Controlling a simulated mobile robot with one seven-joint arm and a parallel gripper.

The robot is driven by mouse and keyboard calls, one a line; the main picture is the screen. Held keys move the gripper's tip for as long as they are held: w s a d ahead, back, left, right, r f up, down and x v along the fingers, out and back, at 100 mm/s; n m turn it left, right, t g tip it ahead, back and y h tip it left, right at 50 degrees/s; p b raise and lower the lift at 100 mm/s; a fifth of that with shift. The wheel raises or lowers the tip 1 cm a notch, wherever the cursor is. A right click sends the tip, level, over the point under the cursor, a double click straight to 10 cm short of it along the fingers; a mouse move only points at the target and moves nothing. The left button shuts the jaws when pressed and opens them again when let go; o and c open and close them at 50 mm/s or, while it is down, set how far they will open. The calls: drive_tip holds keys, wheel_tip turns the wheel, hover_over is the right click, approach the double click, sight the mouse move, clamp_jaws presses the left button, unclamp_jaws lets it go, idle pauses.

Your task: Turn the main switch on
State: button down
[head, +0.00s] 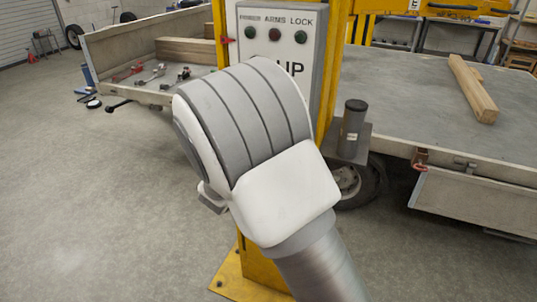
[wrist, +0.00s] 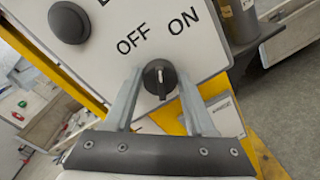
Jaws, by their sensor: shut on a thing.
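The main switch is a round black knob (wrist: 154,88) with a white pointer mark, low on a light panel (wrist: 210,58) in the wrist view. The words OFF and ON are printed above it, OFF at left and ON at right. The pointer stands roughly upright in the picture, between the two words. My gripper (wrist: 159,71) has one grey finger on each side of the knob and is shut on it. In the head view my arm hides the switch and the gripper; only the upper part of the control box (head: 308,40) shows.
The box is on a yellow post (head: 222,35). A dark round button (wrist: 69,22) is at upper left of the panel in the wrist view. A grey trailer bed (head: 400,90) with a wooden beam (head: 473,88) lies right. Open floor (head: 80,200) is at left.

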drive_tip(key=m+b, duration=0.6)
drive_tip(key=b, duration=0.5)
drive_tip(key=shift+f+y+b, duration=0.2)
drive_tip(key=shift+y+b, duration=0.2)
drive_tip(key=shift+r, duration=0.1)
drive_tip(key=shift+c, duration=1.1)
unclamp_jaws()
drive_tip(key=shift+s, duration=0.15)
drive_tip(key=p+v, duration=0.1)
drive_tip(key=v, duration=1.6)
